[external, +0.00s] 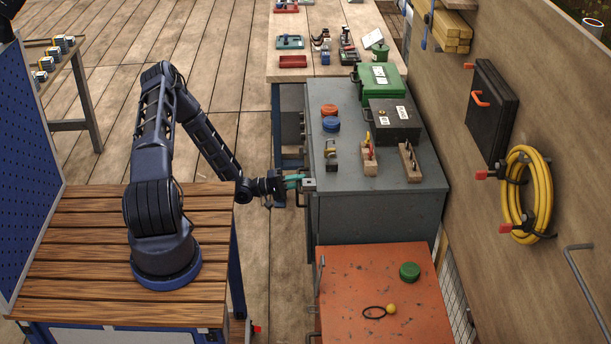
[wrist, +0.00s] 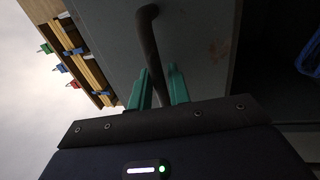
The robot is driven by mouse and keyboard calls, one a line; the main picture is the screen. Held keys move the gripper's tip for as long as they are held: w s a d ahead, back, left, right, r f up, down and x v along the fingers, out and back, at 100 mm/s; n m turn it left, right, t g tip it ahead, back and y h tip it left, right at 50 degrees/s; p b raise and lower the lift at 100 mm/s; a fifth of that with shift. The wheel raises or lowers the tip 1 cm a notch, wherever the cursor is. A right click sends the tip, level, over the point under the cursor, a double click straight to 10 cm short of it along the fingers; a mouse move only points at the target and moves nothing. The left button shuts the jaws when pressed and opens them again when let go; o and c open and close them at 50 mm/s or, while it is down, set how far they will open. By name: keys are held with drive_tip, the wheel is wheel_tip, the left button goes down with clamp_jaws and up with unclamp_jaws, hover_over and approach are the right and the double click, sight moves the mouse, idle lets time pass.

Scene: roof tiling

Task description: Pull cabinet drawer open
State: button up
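The grey cabinet (external: 382,222) stands right of centre, its front facing left toward my arm. My gripper (external: 296,181), with teal fingers, is at the cabinet's front near its upper corner. In the wrist view, a dark curved bar handle (wrist: 149,38) runs down a grey front panel (wrist: 200,40) and passes between the two teal fingers of my gripper (wrist: 160,88). The fingers are close together, and the handle fills most of the narrow gap between them. The lower part of the handle is hidden by the gripper body. The drawer's edges are hard to make out.
On the cabinet top are a green case (external: 382,82), a black case (external: 391,122) and small tools in wooden blocks. The floor (external: 230,140) left of the cabinet is mostly clear.

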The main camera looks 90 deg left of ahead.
clamp_jaws()
drive_tip(key=s, duration=1.7)
drive_tip(key=shift+s, duration=0.25)
drive_tip(key=shift+o, duration=1.8)
unclamp_jaws()
drive_tip(key=s+f, duration=0.2)
drive_tip(key=s, duration=0.8)
drive_tip(key=shift+s, duration=0.3)
